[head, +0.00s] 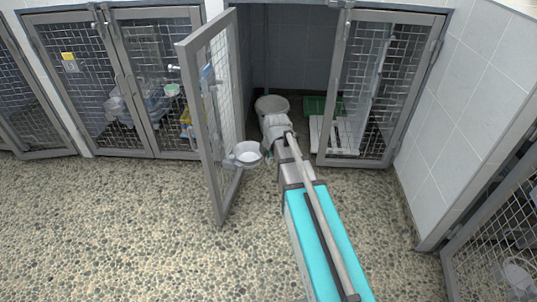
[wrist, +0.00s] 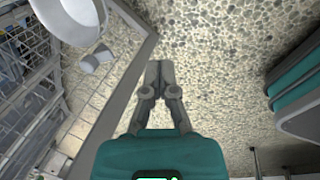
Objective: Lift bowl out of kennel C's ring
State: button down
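A white bowl (head: 247,157) sits in a ring on the open mesh door (head: 212,125), on its lower right side. In the wrist view, a white bowl-like shape (wrist: 97,58) is at upper left, beside the door's frame. My gripper (wrist: 160,66) is in the middle of the wrist view. Its fingertips are together with nothing visible between them, over bare floor. It is apart from the bowl. In the head view my arm reaches in from below, right of the bowl, and the gripper's fingers cannot be made out.
The kennel behind the door is open and dark inside, with a green tray (head: 318,105). A second mesh door (head: 366,90) stands on its right. Closed kennels (head: 120,80) line the left. The pebbled floor (head: 110,230) in front is clear. A tiled wall is at right.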

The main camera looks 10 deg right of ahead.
jog(key=shift+s+r, duration=0.15)
jog(key=shift+s, duration=0.15)
dwell(0.4)
jog(key=shift+c, duration=1.4)
grip_release()
